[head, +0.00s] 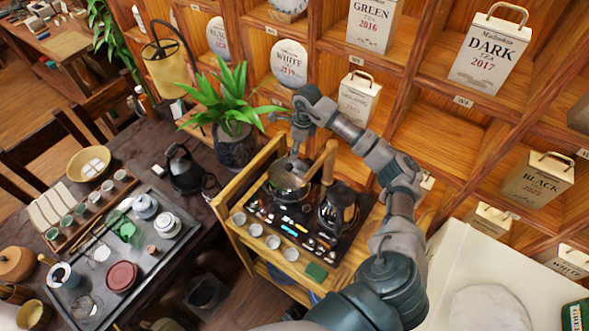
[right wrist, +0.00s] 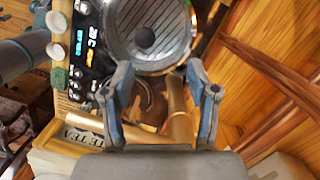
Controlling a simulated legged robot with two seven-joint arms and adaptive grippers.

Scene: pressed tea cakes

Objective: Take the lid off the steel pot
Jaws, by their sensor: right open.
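The steel pot (head: 287,190) stands on the dark stove top of the wooden cart in the head view. In the right wrist view its round lid (right wrist: 172,28) looks grey and ridged, with a dark round knob (right wrist: 145,38) near the middle. My right gripper (head: 291,163) is above the pot in the head view, partly covering it. In the right wrist view the right gripper (right wrist: 160,70) is open and empty, its fingertips apart at the lid's near edge, with the knob beyond them. Whether the fingers touch the lid cannot be told. My left gripper is not in view.
A dark kettle (head: 338,207) stands right of the pot. A potted plant (head: 235,140) stands left, and tea shelves (head: 450,130) rise behind.

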